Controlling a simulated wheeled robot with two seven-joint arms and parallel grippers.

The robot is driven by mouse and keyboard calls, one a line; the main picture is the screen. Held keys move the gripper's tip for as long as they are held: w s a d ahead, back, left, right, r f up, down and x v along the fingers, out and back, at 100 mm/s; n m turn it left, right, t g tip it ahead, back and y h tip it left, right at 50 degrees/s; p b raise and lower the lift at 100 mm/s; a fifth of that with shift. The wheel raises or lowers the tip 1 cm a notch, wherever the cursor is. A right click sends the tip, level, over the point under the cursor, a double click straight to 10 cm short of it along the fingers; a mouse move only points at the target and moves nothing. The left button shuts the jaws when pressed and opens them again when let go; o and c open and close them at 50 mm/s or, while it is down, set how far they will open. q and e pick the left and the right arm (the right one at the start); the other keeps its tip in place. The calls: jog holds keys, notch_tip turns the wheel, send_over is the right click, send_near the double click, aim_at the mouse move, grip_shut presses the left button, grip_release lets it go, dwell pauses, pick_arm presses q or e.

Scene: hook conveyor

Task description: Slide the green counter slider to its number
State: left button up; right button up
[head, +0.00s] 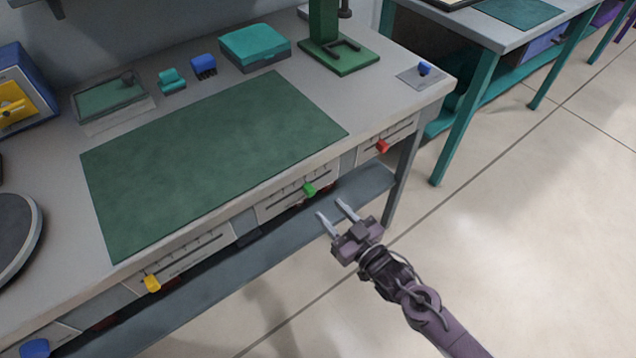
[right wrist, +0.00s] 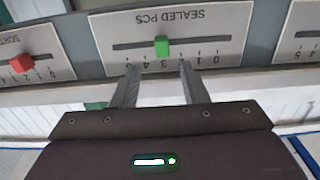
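The green slider (head: 309,189) sits on a white scale panel (head: 283,200) on the front of the workbench. In the right wrist view the green slider (right wrist: 162,45) is near the middle of its slot. The panel there reads "SEALED PCS" upside down, with a row of small digits that I can only partly read. My right gripper (head: 330,207) is open and empty, in front of the panel, a little below and right of the green slider in the head view. In the right wrist view its fingers (right wrist: 159,68) are spread, with the slider beyond and between them, apart from both.
A red slider (head: 382,146) and a yellow slider (head: 152,283) sit on neighbouring panels, with a blue one (head: 36,348) at lower left. A green mat (head: 210,160) covers the benchtop above. Open floor (head: 520,230) lies to the right.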

aim_at(312, 193)
jog(key=x, duration=0.6)
jog(key=shift+s+a+r, duration=0.1)
jog(key=shift+a+r, duration=0.1)
jog(key=shift+w+a+f, duration=0.1)
jog(key=shift+w+a, duration=0.1)
jog(key=shift+w, duration=0.15)
jog(key=shift+w+a, duration=0.15)
grip_shut()
pick_arm(q)
jog(key=shift+s+a+r, duration=0.15)
jog(key=shift+s+a, duration=0.05)
jog(key=shift+s, duration=0.45)
